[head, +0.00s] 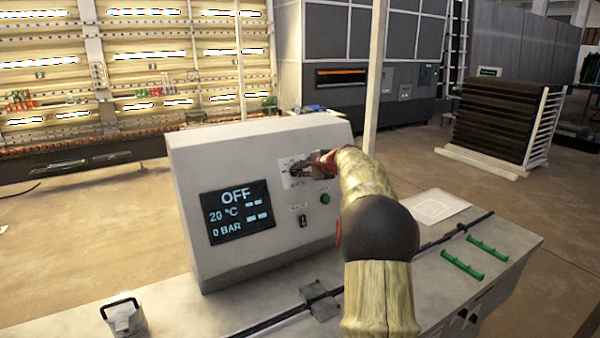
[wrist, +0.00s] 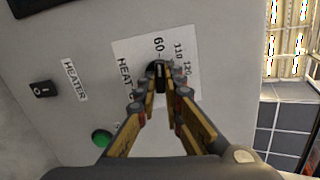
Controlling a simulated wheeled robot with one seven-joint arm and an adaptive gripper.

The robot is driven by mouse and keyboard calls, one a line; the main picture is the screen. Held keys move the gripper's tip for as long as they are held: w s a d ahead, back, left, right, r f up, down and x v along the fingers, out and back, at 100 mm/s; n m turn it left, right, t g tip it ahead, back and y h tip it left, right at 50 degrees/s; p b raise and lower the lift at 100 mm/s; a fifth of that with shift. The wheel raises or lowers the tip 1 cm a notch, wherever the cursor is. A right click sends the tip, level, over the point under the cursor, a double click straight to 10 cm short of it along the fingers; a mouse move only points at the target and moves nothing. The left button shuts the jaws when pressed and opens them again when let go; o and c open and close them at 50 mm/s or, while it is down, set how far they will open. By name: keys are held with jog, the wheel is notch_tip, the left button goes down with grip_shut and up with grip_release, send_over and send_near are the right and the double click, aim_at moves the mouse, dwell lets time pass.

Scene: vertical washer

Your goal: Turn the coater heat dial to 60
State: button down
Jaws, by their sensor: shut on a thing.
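The heat dial (wrist: 158,72) is a small black knob on a white label plate with printed numbers, on the sloped front of the grey control box (head: 260,145). In the wrist view my gripper (wrist: 157,82) is shut on the dial, with a fingertip on each side. The "60" mark is printed next to the dial. The fingers hide part of the scale, and I cannot clearly read where the dial points. The display (head: 237,212) reads OFF, 20 °C and 0 BAR.
A black heater switch (wrist: 41,90) and a green button (wrist: 102,138) are on the same panel, close to the dial. Green handles (head: 463,265) and a white sheet (head: 437,207) lie on the bench to the right. A metal block with a handle (head: 124,315) stands at front left.

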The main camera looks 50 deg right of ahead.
jog(key=shift+f, duration=0.1)
jog(key=c, duration=2)
grip_release()
jog(key=shift+c, duration=0.2)
jog(key=shift+o, duration=0.6)
jog(key=shift+s, duration=0.1)
jog(key=v, duration=1.1)
jog(key=shift+s+a+r, duration=0.15)
jog(key=shift+s+r, duration=0.05)
jog(key=shift+s, duration=0.15)
